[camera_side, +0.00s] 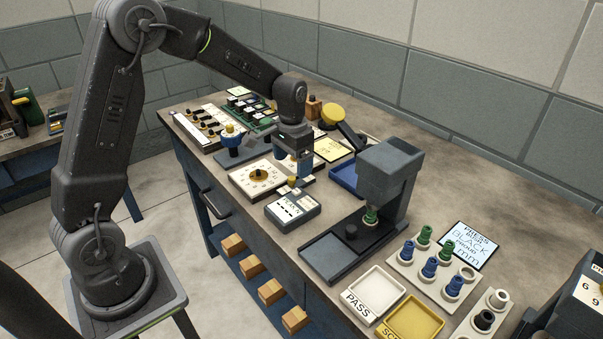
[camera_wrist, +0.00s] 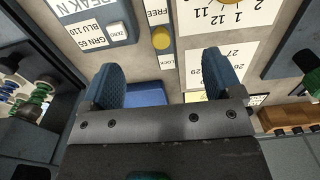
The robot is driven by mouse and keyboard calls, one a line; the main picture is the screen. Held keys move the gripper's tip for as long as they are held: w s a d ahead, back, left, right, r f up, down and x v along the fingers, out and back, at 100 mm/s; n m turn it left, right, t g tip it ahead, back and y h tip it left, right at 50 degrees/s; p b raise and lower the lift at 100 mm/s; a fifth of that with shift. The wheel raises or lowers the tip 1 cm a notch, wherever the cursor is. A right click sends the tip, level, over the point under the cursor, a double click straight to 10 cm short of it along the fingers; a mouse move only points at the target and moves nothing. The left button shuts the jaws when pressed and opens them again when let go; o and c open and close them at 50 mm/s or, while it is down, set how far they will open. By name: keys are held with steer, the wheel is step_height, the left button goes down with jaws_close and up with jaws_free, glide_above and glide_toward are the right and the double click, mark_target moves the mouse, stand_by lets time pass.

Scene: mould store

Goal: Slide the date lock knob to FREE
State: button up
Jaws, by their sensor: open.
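A date dial plate (camera_side: 243,180) lies left of the knob in the side view. A grey peak meter (camera_side: 292,208) stands in front. A dark press (camera_side: 385,185) rises to the right.

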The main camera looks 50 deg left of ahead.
mark_target(292, 178)
steer(key=shift+r, duration=1.8)
steer(key=shift+s+d+r, duration=0.15)
steer(key=shift+s+r, duration=0.1)
steer(key=shift+r, duration=0.1)
steer(key=s+d+r+t, duration=0.2)
steer(key=s+d+r, duration=0.1)
steer(key=s, duration=0.4)
steer(key=s+d+r+t, duration=0.1)
steer(key=s+d+r, duration=0.2)
steer(key=s, duration=0.5)
steer(key=s+d+r+t, duration=0.2)
steer(key=s+d+r, duration=0.1)
steer(key=s, duration=0.4)
steer(key=shift+s+r+t, duration=0.25)
steer(key=shift+r+t, duration=0.05)
steer(key=shift+r, duration=0.4)
